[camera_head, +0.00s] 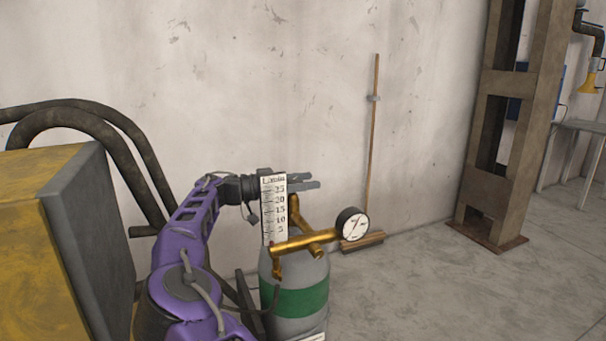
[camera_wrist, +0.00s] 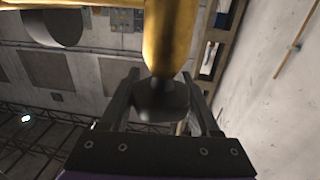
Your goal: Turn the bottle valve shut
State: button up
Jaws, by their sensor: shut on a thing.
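The gas bottle (camera_head: 294,298), grey with a green band, stands upright on the floor near the wall. A brass valve and regulator body (camera_head: 290,243) sits on top, with a round white-faced gauge (camera_head: 352,224) at its right and a white upright scale (camera_head: 273,210) in front. My gripper (camera_head: 310,183) reaches in from the left at the top of the brass stem, partly behind the scale. In the wrist view its two fingers stand either side of a dark grey valve knob (camera_wrist: 160,103) below the brass stem (camera_wrist: 168,40). The gripper is shut on this knob.
A yellow and grey machine housing (camera_head: 60,235) with thick dark hoses (camera_head: 85,110) stands at the left. The pale wall (camera_head: 240,80) is close behind, with a thin pole (camera_head: 372,140) near it. A rusty steel column (camera_head: 490,170) stands right. Floor at the lower right is clear.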

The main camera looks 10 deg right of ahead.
jog(key=shift+s+r+m+g+p, duration=0.15)
jog(key=shift+m+g+p, duration=0.35)
jog(key=shift+g+p, duration=0.35)
jog(key=shift+s+m+g+p, duration=0.1)
jog(key=shift+m+g+p, duration=0.4)
jog(key=shift+g+p, duration=0.3)
jog(key=shift+s+f+m+g+p, duration=0.15)
jog(key=shift+f+m+g+p, duration=0.05)
jog(key=shift+m+g+p, duration=0.4)
jog(key=o, duration=1.4)
jog(key=shift+c, duration=0.2)
jog(key=shift+r, duration=0.1)
notch_tip(320, 180, up, 10)
jog(key=p, duration=0.3)
